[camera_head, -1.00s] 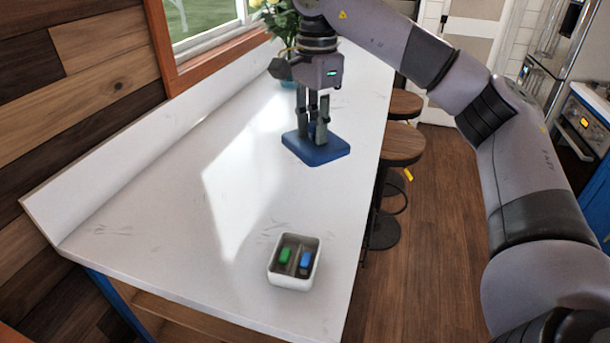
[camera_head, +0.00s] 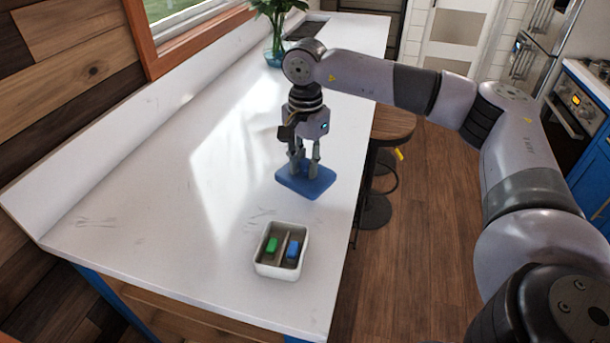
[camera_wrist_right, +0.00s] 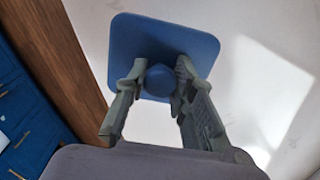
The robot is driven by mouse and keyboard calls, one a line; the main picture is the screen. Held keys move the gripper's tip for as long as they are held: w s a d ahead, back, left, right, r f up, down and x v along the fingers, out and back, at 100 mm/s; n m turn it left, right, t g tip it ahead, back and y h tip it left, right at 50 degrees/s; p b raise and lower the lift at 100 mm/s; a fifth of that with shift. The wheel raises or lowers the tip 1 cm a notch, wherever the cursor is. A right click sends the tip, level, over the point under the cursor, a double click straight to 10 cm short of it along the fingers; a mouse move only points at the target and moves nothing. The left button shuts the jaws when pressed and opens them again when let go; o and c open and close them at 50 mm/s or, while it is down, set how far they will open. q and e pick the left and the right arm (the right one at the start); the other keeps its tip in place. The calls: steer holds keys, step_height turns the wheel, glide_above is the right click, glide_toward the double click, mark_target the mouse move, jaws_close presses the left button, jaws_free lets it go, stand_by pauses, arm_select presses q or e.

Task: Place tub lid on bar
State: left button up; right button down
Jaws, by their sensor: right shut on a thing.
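The tub lid (camera_head: 318,186) is a flat blue square with a round blue knob, which shows in the right wrist view (camera_wrist_right: 158,80). My right gripper (camera_head: 304,174) is shut on the knob, with one finger on each side of it. The lid is level at or just above the white bar (camera_head: 190,240); I cannot tell whether it touches. A white tub (camera_head: 262,268) with two compartments stands open on the bar, nearer than the lid. It holds a green block (camera_head: 271,245) on the left and a blue block (camera_head: 292,250) on the right. My left gripper is not in view.
A plant in a glass vase (camera_head: 274,50) stands at the far end of the bar by the window. Wooden stools (camera_head: 393,126) stand along the bar's right side. The bar left of the lid and tub is clear.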

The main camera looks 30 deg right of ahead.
mark_target(305, 173)
steer(key=shift+f, duration=0.7)
step_height(305, 173, down, 3)
steer(key=shift+f+p, duration=0.15)
steer(key=shift+p, duration=0.45)
steer(key=shift+f, duration=0.25)
steer(key=shift+f, duration=0.2)
steer(key=c, duration=1.3)
jaws_free()
steer(key=shift+c, duration=0.2)
